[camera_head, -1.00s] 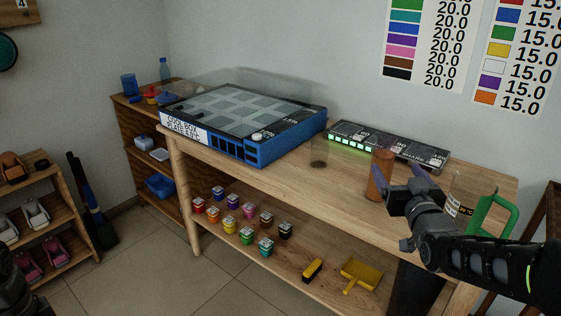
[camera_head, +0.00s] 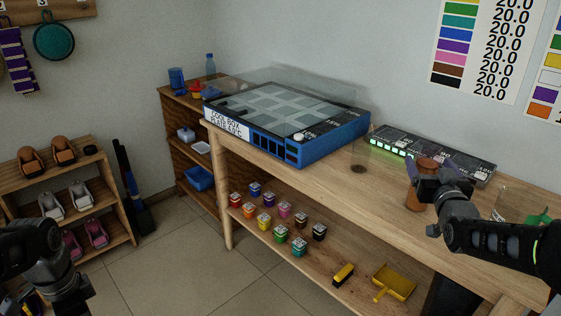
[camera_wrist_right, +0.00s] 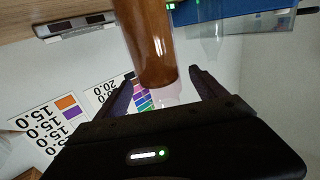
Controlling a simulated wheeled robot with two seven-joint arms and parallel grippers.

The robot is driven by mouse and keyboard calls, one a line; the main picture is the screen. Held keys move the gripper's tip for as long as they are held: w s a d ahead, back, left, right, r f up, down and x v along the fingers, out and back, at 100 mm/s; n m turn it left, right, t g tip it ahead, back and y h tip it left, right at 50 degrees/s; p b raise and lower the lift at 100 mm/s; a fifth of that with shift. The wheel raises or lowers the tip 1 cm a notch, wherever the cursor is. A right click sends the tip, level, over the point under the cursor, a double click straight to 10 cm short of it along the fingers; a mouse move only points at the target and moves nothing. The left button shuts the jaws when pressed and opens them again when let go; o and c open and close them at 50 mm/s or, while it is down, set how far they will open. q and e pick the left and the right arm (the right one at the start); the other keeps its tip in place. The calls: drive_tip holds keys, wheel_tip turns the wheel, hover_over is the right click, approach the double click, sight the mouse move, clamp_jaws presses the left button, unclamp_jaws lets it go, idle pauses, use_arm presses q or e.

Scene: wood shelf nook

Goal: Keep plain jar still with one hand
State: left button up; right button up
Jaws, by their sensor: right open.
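A plain brown jar (camera_head: 418,195), a smooth cylinder with no label visible, stands upright on the wooden workbench (camera_head: 320,165). My right gripper (camera_head: 440,168) is open at the jar's upper part. In the right wrist view the jar (camera_wrist_right: 148,45) reaches down toward the space between the spread fingers of the right gripper (camera_wrist_right: 161,72), with a gap visible to the right finger. Whether either finger touches it I cannot tell. My left arm enters at lower left; its gripper (camera_head: 72,298) is cut off by the frame edge and its fingers are hidden.
A clear glass (camera_head: 364,155) stands left of the brown jar. A blue cool box (camera_head: 330,142) and a device with green lights (camera_head: 480,170) stand behind. A clear jar (camera_head: 508,203) and a green thing (camera_head: 538,217) are right.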

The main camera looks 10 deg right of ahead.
drive_tip(key=shift+x, duration=1)
drive_tip(key=shift+c, duration=0.4)
clamp_jaws()
drive_tip(key=shift+r, duration=0.1)
